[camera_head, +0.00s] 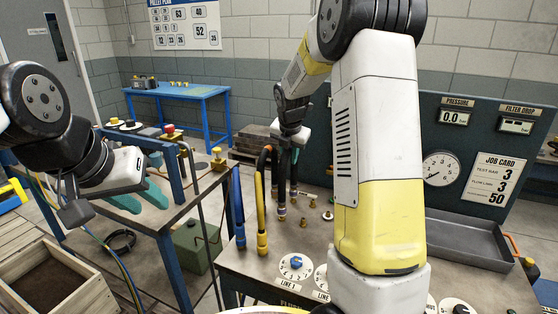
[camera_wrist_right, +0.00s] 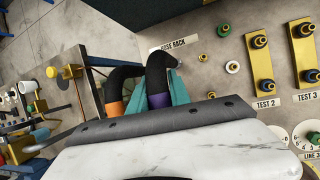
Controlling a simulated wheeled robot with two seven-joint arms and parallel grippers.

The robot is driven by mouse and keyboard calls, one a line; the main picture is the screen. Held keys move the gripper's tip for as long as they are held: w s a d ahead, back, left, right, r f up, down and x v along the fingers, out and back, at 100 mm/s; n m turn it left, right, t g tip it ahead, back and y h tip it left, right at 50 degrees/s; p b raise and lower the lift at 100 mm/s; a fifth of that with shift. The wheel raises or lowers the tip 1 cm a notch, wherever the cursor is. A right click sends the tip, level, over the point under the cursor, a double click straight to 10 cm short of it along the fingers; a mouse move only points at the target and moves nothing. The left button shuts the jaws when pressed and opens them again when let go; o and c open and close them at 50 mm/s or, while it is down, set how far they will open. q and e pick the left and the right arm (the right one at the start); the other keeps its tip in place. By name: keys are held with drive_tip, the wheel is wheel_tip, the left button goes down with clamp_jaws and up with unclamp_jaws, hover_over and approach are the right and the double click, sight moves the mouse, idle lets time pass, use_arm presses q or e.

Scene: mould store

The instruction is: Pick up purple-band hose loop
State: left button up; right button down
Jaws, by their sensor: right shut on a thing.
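The purple-band hose loop (camera_wrist_right: 157,76) is a black bent hose with a purple band, between the teal fingers of my right gripper (camera_wrist_right: 160,96) in the right wrist view. The fingers are shut on it.
A blue hose (camera_head: 238,208) and a yellow hose (camera_head: 261,205) stand left of the black ones. The workbench (camera_head: 385,292) has dials and fittings. A grey tray (camera_head: 470,243) is at the right. A wooden planter box (camera_head: 48,283) is at lower left.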

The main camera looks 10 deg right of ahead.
drive_tip(key=shift+s+d+r, duration=0.15)
drive_tip(key=shift+r, duration=0.4)
drive_tip(key=shift+s+d+r, duration=0.1)
drive_tip(key=shift+s+r, duration=0.05)
drive_tip(key=shift+r, duration=0.4)
drive_tip(key=s+d, duration=0.3)
drive_tip(key=s, duration=0.4)
drive_tip(key=s+d+r, duration=0.1)
drive_tip(key=s+d, duration=0.2)
drive_tip(key=s, duration=0.3)
drive_tip(key=shift+s+d, duration=0.35)
drive_tip(key=shift+d, duration=0.05)
drive_tip(key=shift+r, duration=0.15)
